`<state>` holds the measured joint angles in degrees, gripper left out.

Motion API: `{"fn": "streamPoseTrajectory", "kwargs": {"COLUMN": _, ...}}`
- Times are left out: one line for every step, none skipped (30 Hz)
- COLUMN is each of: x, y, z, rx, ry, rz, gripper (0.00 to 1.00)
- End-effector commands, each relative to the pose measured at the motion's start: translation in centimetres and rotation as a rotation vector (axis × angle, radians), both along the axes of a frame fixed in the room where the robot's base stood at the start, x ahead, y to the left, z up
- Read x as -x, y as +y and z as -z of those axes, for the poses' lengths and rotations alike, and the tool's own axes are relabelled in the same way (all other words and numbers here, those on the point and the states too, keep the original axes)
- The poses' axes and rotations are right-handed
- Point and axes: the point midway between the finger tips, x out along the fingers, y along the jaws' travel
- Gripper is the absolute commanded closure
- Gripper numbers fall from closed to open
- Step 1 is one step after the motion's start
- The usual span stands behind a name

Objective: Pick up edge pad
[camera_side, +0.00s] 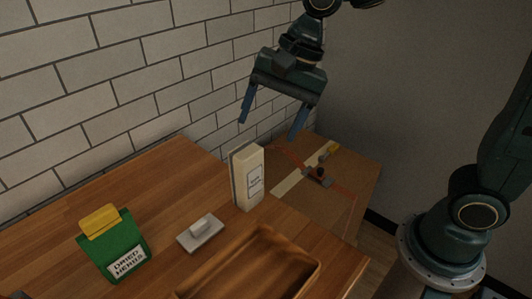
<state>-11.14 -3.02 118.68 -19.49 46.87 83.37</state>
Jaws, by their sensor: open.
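A cream upright block (249,178) with a grey strip down its left side stands near the wooden table's far right edge. Its white label is too small to read surely, so I cannot confirm that it is the edge pad. A small flat grey block with a pale raised grip (201,235) lies on the table to its left and nearer the camera; it could also be the pad. My gripper (268,130) is open and empty, fingers pointing down. In the picture it is just above the cream block, apart from it.
A green bag with a yellow top (117,247), labelled as dried goods, stands at left. An empty-looking wooden tray (312,270) is at the front. A lower brown surface (358,173) at right carries an orange strap, a dark clamp-like part and a yellow piece. A brick wall stands behind.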

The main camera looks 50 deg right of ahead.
Motion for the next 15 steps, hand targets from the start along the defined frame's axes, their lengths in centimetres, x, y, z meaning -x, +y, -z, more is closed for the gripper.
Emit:
{"fn": "streamPoseTrajectory", "kwargs": {"x": -0.7, "y": 0.9, "z": 0.6, "rx": -0.018, "ry": 0.032, "rz": 0.033, "gripper": 0.29}}
{"fn": "streamPoseTrajectory", "kwargs": {"x": -1.0, "y": 1.3, "z": 0.8, "rx": -0.031, "ry": 0.05, "rz": 0.06, "gripper": 0.29}}
{"fn": "streamPoseTrajectory", "kwargs": {"x": -1.5, "y": 2.0, "z": 1.2, "rx": -0.046, "ry": 0.075, "rz": 0.093, "gripper": 0.29}}
{"fn": "streamPoseTrajectory", "kwargs": {"x": -1.8, "y": 2.5, "z": 1.5, "rx": -0.057, "ry": 0.095, "rz": 0.119, "gripper": 0.29}}
{"fn": "streamPoseTrajectory", "kwargs": {"x": -2.1, "y": 3.0, "z": 1.8, "rx": -0.067, "ry": 0.114, "rz": 0.145, "gripper": 0.29}}
{"fn": "streamPoseTrajectory", "kwargs": {"x": -2.5, "y": 3.6, "z": 2.2, "rx": -0.081, "ry": 0.141, "rz": 0.178, "gripper": 0.29}}
{"fn": "streamPoseTrajectory", "kwargs": {"x": -2.8, "y": 4.1, "z": 2.6, "rx": -0.09, "ry": 0.161, "rz": 0.204, "gripper": 0.29}}
{"fn": "streamPoseTrajectory", "kwargs": {"x": -3.1, "y": 4.6, "z": 2.9, "rx": -0.099, "ry": 0.181, "rz": 0.231, "gripper": 0.29}}
{"fn": "streamPoseTrajectory", "kwargs": {"x": -3.5, "y": 5.3, "z": 3.4, "rx": -0.111, "ry": 0.207, "rz": 0.264, "gripper": 0.29}}
{"fn": "streamPoseTrajectory", "kwargs": {"x": -3.7, "y": 5.8, "z": 3.7, "rx": -0.118, "ry": 0.228, "rz": 0.289, "gripper": 0.29}}
{"fn": "streamPoseTrajectory", "kwargs": {"x": -4.0, "y": 6.2, "z": 4.1, "rx": -0.126, "ry": 0.247, "rz": 0.315, "gripper": 0.29}}
{"fn": "streamPoseTrajectory", "kwargs": {"x": -4.3, "y": 6.9, "z": 4.5, "rx": -0.135, "ry": 0.272, "rz": 0.345, "gripper": 0.29}}
{"fn": "streamPoseTrajectory", "kwargs": {"x": -4.5, "y": 7.3, "z": 4.9, "rx": -0.141, "ry": 0.291, "rz": 0.369, "gripper": 0.29}}
{"fn": "streamPoseTrajectory", "kwargs": {"x": -4.7, "y": 7.7, "z": 5.2, "rx": -0.146, "ry": 0.307, "rz": 0.391, "gripper": 0.29}}
{"fn": "streamPoseTrajectory", "kwargs": {"x": -4.9, "y": 8.2, "z": 5.6, "rx": -0.152, "ry": 0.328, "rz": 0.417, "gripper": 0.29}}
